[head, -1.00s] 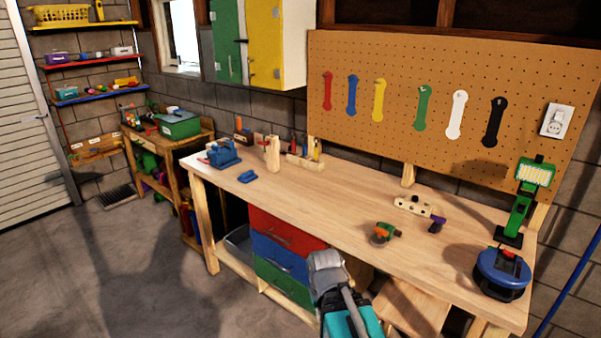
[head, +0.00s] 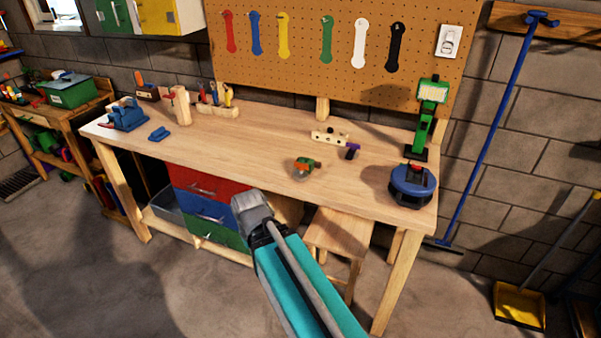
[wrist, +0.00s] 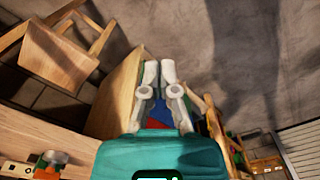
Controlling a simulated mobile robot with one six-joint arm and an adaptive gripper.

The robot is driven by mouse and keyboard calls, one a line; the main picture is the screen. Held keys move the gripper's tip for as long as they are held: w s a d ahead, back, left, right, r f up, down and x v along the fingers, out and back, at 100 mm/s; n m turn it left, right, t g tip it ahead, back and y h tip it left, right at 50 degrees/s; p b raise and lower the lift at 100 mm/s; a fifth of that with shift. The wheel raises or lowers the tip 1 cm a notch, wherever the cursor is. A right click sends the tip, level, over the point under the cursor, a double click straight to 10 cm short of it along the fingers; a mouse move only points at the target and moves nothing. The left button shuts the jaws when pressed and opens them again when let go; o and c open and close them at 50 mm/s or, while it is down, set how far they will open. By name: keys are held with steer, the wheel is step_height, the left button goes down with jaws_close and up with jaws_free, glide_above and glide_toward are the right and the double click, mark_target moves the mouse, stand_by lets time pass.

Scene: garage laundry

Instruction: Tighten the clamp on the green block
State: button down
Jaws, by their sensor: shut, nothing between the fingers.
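A small orange and green piece (head: 303,168) lies on the workbench, right of its middle. It is too small to tell the clamp's jaws from the green block. What looks like the same piece shows at the lower left of the wrist view (wrist: 47,163), with a round grey knob-like part. My gripper (wrist: 159,68) is shut and empty in the wrist view, its two fingers close together. It points past the bench edge toward the drawers and floor, away from the piece. In the head view my grey and teal arm is in front of the bench.
The workbench (head: 240,138) holds a wooden strip with holes (head: 328,138), a blue round device (head: 412,187), a green lamp (head: 424,125) and a blue vise (head: 127,115). A stool (head: 338,232) stands under its front edge. Bare bench top surrounds the orange and green piece.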

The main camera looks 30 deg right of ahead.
stand_by(0.4)
steer(key=c, duration=0.7)
jaws_free()
steer(key=shift+c, duration=0.2)
steer(key=shift+s, duration=0.1)
